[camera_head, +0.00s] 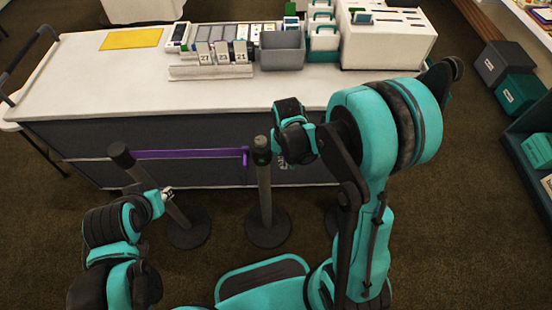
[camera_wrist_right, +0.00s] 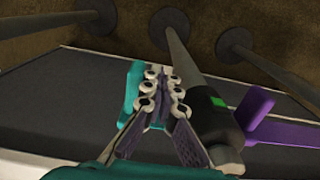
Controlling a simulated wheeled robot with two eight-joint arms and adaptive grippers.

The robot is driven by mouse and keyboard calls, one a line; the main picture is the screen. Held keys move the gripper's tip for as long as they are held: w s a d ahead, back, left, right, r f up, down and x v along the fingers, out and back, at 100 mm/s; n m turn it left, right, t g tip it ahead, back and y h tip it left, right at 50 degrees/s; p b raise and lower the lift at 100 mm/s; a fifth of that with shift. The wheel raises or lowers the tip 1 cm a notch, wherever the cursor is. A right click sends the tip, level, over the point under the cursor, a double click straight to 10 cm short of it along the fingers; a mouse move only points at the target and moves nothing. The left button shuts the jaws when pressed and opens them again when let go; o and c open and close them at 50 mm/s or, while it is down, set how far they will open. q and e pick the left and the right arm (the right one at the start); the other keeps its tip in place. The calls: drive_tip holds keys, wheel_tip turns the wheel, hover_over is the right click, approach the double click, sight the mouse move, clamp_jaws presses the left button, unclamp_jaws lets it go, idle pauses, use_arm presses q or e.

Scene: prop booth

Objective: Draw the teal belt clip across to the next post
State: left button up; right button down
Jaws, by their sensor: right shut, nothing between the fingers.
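A teal clip-shaped piece (camera_wrist_right: 133,86) shows in the right wrist view, just beyond my right fingers and beside the middle post. I cannot pick it out in the head view. My right gripper (camera_head: 284,160) is shut and empty, right of the middle post (camera_head: 264,190); its fingers (camera_wrist_right: 158,95) show in the wrist view. The middle post's black head (camera_wrist_right: 214,122) has a green mark. A purple clip (camera_head: 245,158) sits on that post's left side. My left gripper (camera_head: 168,191) is beside the left post (camera_head: 178,212); its opening is unclear.
A purple belt (camera_head: 190,154) spans the left and middle posts in front of the counter (camera_head: 90,85). A third post's base (camera_head: 331,218) is mostly hidden by my right arm. A grey bin (camera_head: 282,52) and number cards (camera_head: 222,54) stand on the counter.

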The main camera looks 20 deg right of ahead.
drive_tip(key=s+d, duration=0.3)
drive_tip(key=d, duration=0.7)
drive_tip(key=s+d+b, duration=0.1)
drive_tip(key=s+d, duration=0.2)
drive_tip(key=d, duration=0.7)
drive_tip(key=s+d+b, duration=0.1)
drive_tip(key=s+d, duration=0.1)
drive_tip(key=d, duration=0.8)
drive_tip(key=shift+s+d, duration=0.25)
drive_tip(key=shift+s, duration=0.15)
idle(0.4)
wheel_tip(320, 180, up, 8)
drive_tip(key=p, duration=0.5)
drive_tip(key=shift+p, duration=0.4)
